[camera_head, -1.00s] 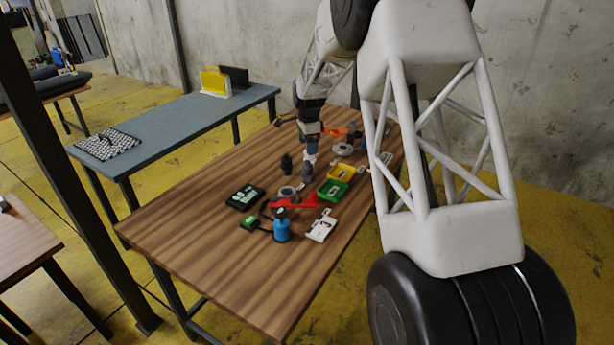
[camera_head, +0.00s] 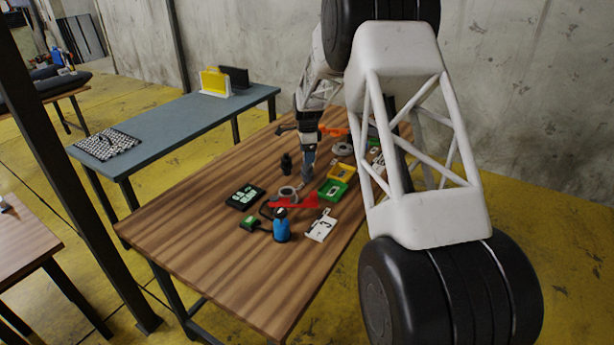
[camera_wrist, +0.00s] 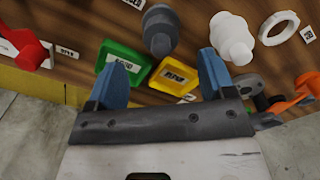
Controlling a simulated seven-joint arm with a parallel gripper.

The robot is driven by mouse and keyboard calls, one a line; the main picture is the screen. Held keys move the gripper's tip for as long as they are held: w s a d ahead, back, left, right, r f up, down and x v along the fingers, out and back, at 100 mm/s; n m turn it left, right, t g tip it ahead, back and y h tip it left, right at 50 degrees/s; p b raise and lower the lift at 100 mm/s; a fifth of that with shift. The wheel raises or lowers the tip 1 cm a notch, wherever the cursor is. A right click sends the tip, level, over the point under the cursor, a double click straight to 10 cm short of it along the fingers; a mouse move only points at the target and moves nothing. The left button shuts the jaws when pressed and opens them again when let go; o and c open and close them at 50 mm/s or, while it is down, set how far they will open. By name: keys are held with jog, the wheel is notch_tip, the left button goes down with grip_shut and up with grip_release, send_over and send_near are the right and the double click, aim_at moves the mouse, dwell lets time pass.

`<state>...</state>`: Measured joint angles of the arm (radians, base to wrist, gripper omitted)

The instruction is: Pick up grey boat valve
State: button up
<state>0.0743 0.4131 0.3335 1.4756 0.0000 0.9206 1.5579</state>
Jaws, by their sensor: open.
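The dark grey boat valve (camera_wrist: 160,30) stands out in the wrist view, near the top and ahead of the gap between my fingers. My gripper (camera_wrist: 164,60) is open, with one blue finger on each side of the gap and nothing held. In the head view my gripper (camera_head: 308,163) is low over the middle of the wooden table, and the grey valve (camera_head: 306,179) shows just below it, partly hidden. I cannot tell whether a finger touches it.
A green box (camera_wrist: 122,62) and a yellow box (camera_wrist: 178,76) with labels lie close to my fingers. A white valve (camera_wrist: 232,40) and a white ring (camera_wrist: 278,28) are to the right. A red pump part (camera_wrist: 25,48) is left. The table's front left (camera_head: 215,270) is clear.

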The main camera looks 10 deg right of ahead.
aim_at(307, 166)
jog(key=shift+f, duration=0.55)
jog(key=shift+w+f, duration=0.1)
jog(key=shift+f, duration=2.5)
jog(key=c, duration=1)
